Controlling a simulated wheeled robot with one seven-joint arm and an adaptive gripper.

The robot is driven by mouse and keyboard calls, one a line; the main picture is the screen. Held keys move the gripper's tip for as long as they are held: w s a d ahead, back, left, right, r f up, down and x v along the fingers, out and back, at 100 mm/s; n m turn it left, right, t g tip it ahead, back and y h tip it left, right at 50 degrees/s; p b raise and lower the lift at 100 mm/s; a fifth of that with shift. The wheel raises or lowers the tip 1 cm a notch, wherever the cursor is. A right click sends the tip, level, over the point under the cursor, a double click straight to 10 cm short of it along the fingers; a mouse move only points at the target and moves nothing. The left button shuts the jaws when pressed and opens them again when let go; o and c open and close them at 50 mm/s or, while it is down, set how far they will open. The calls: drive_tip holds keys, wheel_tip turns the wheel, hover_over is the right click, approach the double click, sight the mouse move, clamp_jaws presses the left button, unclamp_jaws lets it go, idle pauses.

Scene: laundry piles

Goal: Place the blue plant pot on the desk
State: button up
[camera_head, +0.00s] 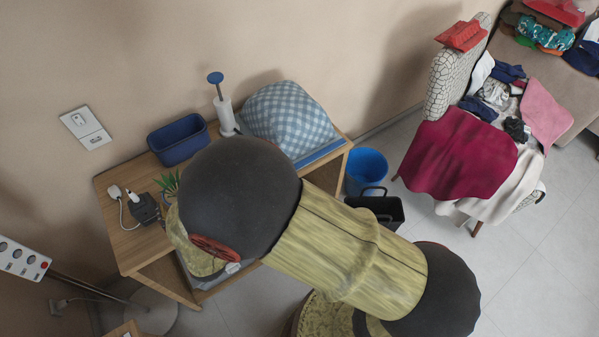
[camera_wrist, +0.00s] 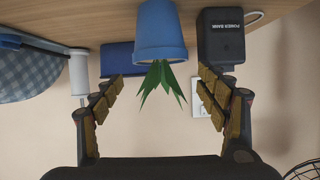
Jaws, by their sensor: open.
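The blue plant pot (camera_wrist: 160,35) with green spiky leaves stands on the wooden desk (camera_wrist: 105,22); the wrist view shows this upside down. In the head view only some leaves (camera_head: 168,182) show, and my arm hides the pot. My gripper (camera_wrist: 158,88) is open and empty. Its fingers are spread to either side of the leaves, with the pot ahead of the fingertips and a gap on both sides. The desk (camera_head: 122,243) stands against the wall in the head view.
A black power bank (camera_wrist: 221,40) stands close beside the pot. A dark blue bin (camera_head: 178,140), a white-and-blue pump (camera_head: 224,110) and a checked cloth bundle (camera_head: 287,118) are also on the desk. A blue bucket (camera_head: 366,168) is on the floor.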

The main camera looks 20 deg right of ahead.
drive_tip(key=w+d+r+g+y, duration=0.1)
drive_tip(key=w+d+r, duration=0.15)
drive_tip(key=r, duration=0.25)
drive_tip(key=w+d+r+g, duration=0.1)
drive_tip(key=d+r, duration=0.2)
drive_tip(key=r, duration=0.3)
drive_tip(key=s+d+r+m+g, duration=0.1)
drive_tip(key=s+d+r, duration=0.2)
drive_tip(key=d+r, duration=0.25)
drive_tip(key=s+d+r+g, duration=0.1)
drive_tip(key=s+d+r, duration=0.25)
drive_tip(key=d, duration=0.25)
drive_tip(key=s+d+r+g+h, duration=0.1)
drive_tip(key=s+d+r+h, duration=0.1)
drive_tip(key=s+d, duration=0.7)
drive_tip(key=s+d+r+m+g+h, duration=0.1)
drive_tip(key=s+d+r+g+h, duration=0.1)
drive_tip(key=s+d, duration=0.7)
drive_tip(key=shift+s+r+m, duration=0.3)
drive_tip(key=shift+s+r, duration=0.05)
drive_tip(key=shift+r, duration=0.15)
